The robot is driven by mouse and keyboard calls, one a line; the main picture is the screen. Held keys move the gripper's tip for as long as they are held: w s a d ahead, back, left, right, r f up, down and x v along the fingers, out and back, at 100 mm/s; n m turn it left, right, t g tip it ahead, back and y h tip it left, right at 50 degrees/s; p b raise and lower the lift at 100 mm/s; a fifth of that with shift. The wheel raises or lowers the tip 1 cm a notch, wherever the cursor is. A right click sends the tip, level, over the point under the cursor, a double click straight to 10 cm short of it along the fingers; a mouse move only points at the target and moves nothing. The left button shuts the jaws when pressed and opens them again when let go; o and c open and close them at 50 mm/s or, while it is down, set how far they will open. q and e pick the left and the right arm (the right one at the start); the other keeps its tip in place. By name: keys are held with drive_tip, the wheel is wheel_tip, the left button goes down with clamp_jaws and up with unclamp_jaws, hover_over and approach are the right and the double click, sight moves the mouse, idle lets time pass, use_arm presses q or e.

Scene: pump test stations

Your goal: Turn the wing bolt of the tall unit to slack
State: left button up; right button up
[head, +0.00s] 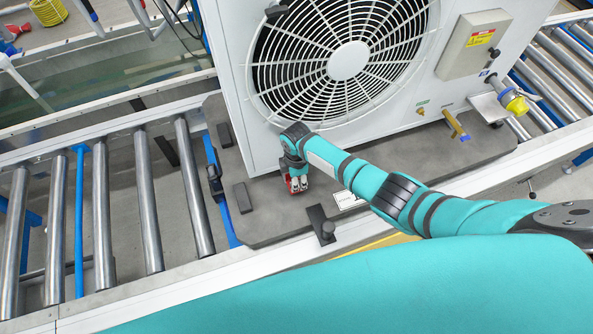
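The tall unit (232,62) is a white housing with a large round fan grille (348,60), standing on a dark grey base plate (385,160). My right arm comes in from the right across the front of the unit. My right gripper (297,184) is low at the unit's bottom front edge, above the plate. Red and pale parts show at its tip, too small to tell whether they belong to the gripper or to something under it. I cannot make out a wing bolt; the gripper may hide it. My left gripper is not in view.
A roller conveyor (148,200) lies left. My teal arm covers the bottom.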

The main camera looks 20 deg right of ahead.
wheel_tip(320, 180, up, 11)
drive_tip(key=shift+r, duration=0.2)
idle(0.6)
